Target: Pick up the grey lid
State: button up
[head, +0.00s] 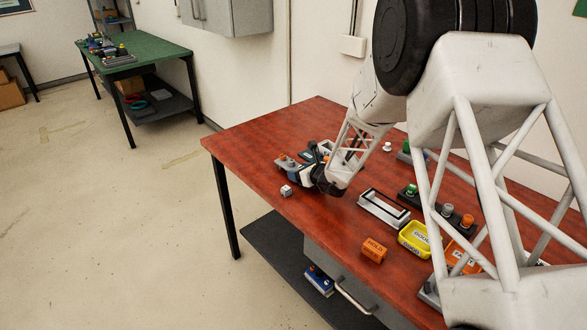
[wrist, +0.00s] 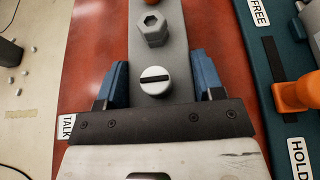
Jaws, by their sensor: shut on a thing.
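My gripper (head: 318,176) is low over the far left part of the red table in the head view. In the wrist view its blue fingers (wrist: 157,78) stand on both sides of a long grey piece, the grey lid (wrist: 158,58) as far as I can tell, and are shut on it. The piece carries a hexagonal knob (wrist: 152,29) and a round, slotted light knob (wrist: 155,80). Its near end is hidden under my gripper. In the head view a grey part with an orange knob (head: 281,158) sticks out left of my gripper. Whether the lid is clear of the table cannot be told.
A teal unit (wrist: 275,70) with an orange handle (wrist: 297,94) lies right of the fingers. A small white cube (head: 286,190), white frame (head: 383,209), orange HOLD block (head: 373,250) and yellow GOOD tray (head: 412,244) stand on the red table (head: 262,140). The front left is mostly clear.

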aim_at(294, 162)
jog(key=shift+r, duration=0.8)
notch_tip(294, 162, up, 2)
jog(key=shift+r, duration=0.1)
jog(key=s+d, duration=0.1)
jog(key=s, duration=0.4)
jog(key=s+d, duration=0.1)
jog(key=s, duration=0.4)
jog(key=s+d+r, duration=0.1)
jog(key=s+d, duration=0.1)
jog(key=s, duration=0.3)
jog(key=shift+s+r, duration=0.1)
jog(key=shift+s, duration=0.15)
jog(key=shift+w, duration=0.15)
